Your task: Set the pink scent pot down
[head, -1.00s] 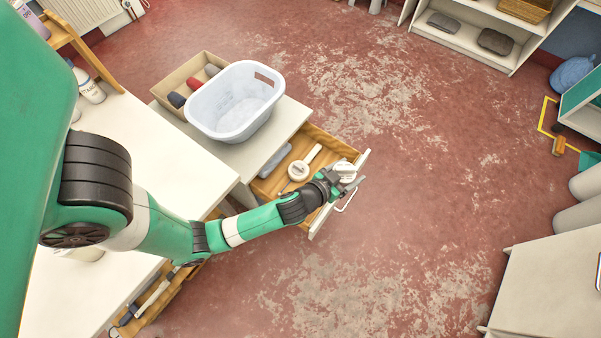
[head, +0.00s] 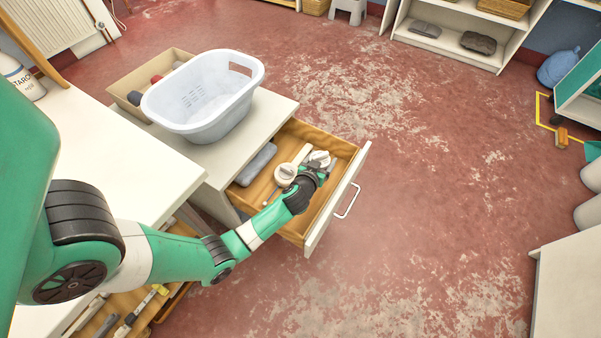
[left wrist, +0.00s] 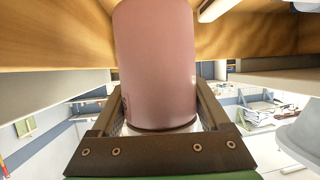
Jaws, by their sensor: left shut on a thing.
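The pink scent pot (left wrist: 158,60) fills the middle of the left wrist view, between the two fingers of my left gripper (left wrist: 160,118). In the head view my left gripper (head: 318,168) is shut on it inside the outline of the open drawer (head: 333,202). There a white round top (head: 320,157) shows at the fingertips; the pot's pink side is hidden. Wooden drawer surfaces lie close around the pot in the wrist view. I cannot tell whether its base touches the drawer floor. My right gripper is not in view.
A cream round item (head: 285,174) and a grey bundle (head: 257,164) lie in the drawer, left of my gripper. The drawer front (head: 340,200) stands as a wall on the right. A white basket (head: 205,100) sits on the cabinet top behind. Drawer floor nearest the front looks clear.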

